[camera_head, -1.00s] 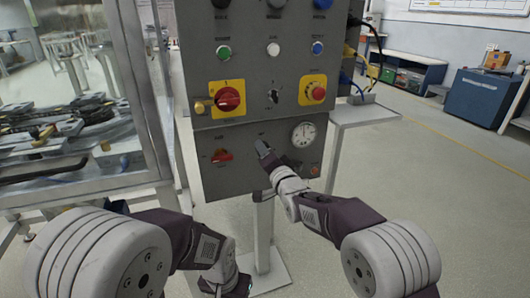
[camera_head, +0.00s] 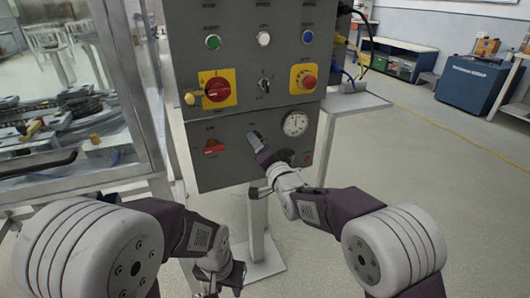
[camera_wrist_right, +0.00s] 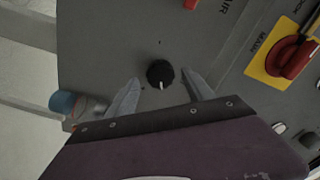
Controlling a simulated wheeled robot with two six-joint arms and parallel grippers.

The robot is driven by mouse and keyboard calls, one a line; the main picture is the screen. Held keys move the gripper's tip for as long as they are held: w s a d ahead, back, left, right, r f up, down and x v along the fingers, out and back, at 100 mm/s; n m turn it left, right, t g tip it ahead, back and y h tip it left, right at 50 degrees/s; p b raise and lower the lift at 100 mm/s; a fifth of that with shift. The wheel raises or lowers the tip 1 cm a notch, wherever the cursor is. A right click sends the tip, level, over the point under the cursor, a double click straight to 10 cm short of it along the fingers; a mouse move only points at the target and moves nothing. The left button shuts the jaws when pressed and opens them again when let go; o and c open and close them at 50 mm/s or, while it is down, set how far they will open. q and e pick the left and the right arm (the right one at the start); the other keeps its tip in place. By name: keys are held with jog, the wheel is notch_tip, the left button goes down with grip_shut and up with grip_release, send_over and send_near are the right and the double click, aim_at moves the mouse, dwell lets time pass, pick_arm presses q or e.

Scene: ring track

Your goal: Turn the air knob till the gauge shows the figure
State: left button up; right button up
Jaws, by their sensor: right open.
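The air knob (camera_wrist_right: 160,73) is a small round black knob with a white pointer line, on the grey panel in the right wrist view. My right gripper (camera_wrist_right: 162,82) is open, with one finger on each side of the knob. Whether the fingers touch it I cannot tell. In the head view this gripper (camera_head: 254,139) is at the panel's lower section and hides the knob. The round white gauge (camera_head: 295,123) is just right of it; its reading is too small to make out. My left gripper (camera_head: 224,276) hangs low, in front of the panel's post, its jaws unclear.
The control panel (camera_head: 240,110) carries a red rotary switch on a yellow plate (camera_head: 218,90), a red stop button (camera_head: 308,81), a red lever (camera_head: 214,146) and several buttons. A glass-walled machine (camera_head: 80,180) stands close on the left. The floor on the right is open.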

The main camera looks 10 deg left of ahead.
jog(key=p+v, duration=0.1)
jog(key=v, duration=0.5)
jog(key=shift+s, duration=0.15)
jog(key=shift+d, duration=0.15)
